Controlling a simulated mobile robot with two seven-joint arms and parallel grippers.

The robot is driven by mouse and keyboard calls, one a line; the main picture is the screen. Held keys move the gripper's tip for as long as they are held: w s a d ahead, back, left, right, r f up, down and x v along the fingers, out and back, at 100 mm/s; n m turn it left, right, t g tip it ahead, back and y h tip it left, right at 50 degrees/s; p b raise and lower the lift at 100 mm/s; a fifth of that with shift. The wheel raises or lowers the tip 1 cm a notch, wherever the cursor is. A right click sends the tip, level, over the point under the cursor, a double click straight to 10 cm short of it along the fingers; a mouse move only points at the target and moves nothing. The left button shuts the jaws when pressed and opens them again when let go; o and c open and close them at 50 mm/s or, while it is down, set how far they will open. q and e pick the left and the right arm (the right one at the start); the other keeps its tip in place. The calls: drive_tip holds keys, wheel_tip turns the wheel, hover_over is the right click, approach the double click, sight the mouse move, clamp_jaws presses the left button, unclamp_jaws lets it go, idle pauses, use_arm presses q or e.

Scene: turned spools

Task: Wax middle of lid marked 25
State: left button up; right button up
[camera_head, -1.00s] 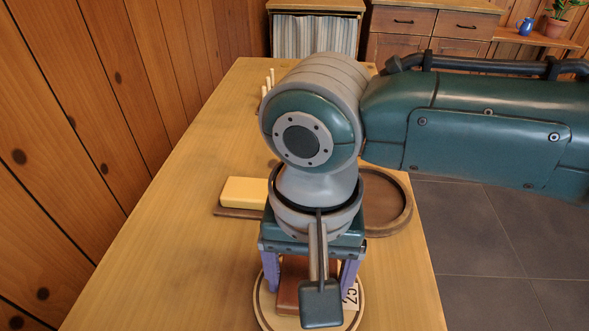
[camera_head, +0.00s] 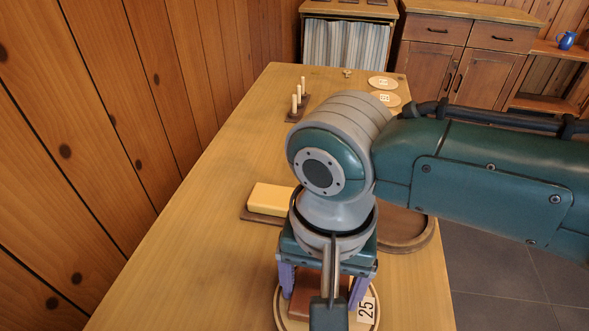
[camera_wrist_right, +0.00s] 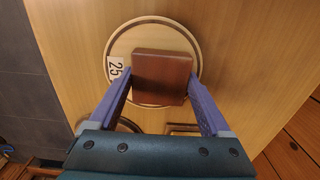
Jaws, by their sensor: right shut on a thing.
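My right gripper (camera_head: 322,298) points down over a round pale wooden lid (camera_wrist_right: 190,38) with a dark ring near its rim. Its purple fingers are shut on a reddish-brown square block (camera_wrist_right: 160,72), one on each side. The block sits over the middle of the lid; whether it touches the lid I cannot tell. The lid's label (camera_head: 367,309) reads 25; it also shows beside the left finger in the right wrist view (camera_wrist_right: 115,68). My arm and gripper hide part of the lid in the head view. My left gripper is not in view.
A small rack with pale pegs (camera_head: 298,104) and two labelled discs (camera_head: 386,99) stand farther back. The table's left side is clear.

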sight(357, 309)
drive_tip(key=shift+s+d, duration=0.15)
drive_tip(key=shift+d, duration=0.4)
drive_tip(key=d+p, duration=0.2)
drive_tip(key=shift+s+d+p, duration=0.2)
drive_tip(key=shift+s+p, duration=0.15)
drive_tip(key=shift+p, duration=0.05)
drive_tip(key=shift+s+d, duration=0.1)
drive_tip(key=shift+d, duration=0.2)
drive_tip(key=shift+d+f, duration=0.2)
wheel_tip(357, 309, up, 6)
drive_tip(key=p, duration=0.7)
drive_tip(key=shift+a, duration=0.1)
drive_tip(key=shift+r, duration=0.15)
